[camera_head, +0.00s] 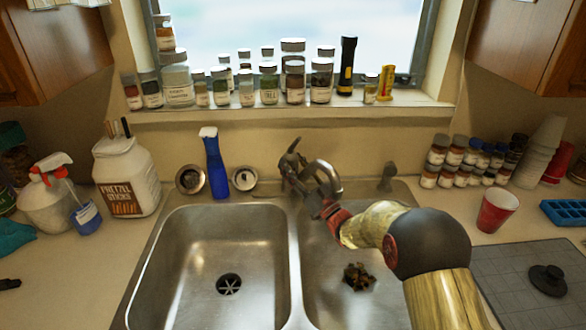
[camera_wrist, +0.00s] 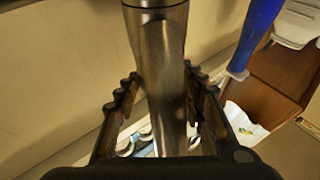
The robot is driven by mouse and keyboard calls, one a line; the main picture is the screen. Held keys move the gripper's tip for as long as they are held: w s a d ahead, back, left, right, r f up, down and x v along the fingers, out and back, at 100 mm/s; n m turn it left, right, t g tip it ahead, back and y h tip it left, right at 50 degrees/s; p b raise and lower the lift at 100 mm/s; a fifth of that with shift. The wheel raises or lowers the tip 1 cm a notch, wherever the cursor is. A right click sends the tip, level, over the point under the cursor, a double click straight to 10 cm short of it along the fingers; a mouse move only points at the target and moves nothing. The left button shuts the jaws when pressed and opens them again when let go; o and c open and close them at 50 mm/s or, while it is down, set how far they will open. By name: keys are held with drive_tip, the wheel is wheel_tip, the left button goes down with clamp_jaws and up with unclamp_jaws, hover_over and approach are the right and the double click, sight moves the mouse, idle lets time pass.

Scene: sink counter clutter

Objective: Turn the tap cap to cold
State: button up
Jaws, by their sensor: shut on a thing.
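The grey metal tap (camera_head: 292,162) stands at the back of the sink, behind the divider between the two basins. My gripper (camera_wrist: 162,90) reaches it from the front right, and its two ridged fingers lie on either side of a smooth metal cylinder, the tap cap (camera_wrist: 160,50). The gripper is shut on it. A seam crosses the cylinder near the top of the wrist view. In the camera on my body, my gripper and the tap overlap, so the exact contact and how far the cap is turned are hard to tell.
Jars line the window sill (camera_head: 200,115) above. A red cup (camera_head: 497,210) stands at right. The left basin (camera_head: 225,245) is empty.

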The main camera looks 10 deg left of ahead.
drive_tip(key=shift+n+g+y, duration=0.3)
drive_tip(key=shift+g, duration=0.2)
drive_tip(key=o, duration=1.2)
drive_tip(key=v, duration=1.2)
drive_tip(key=shift+w, duration=0.1)
drive_tip(key=shift+c, duration=0.4)
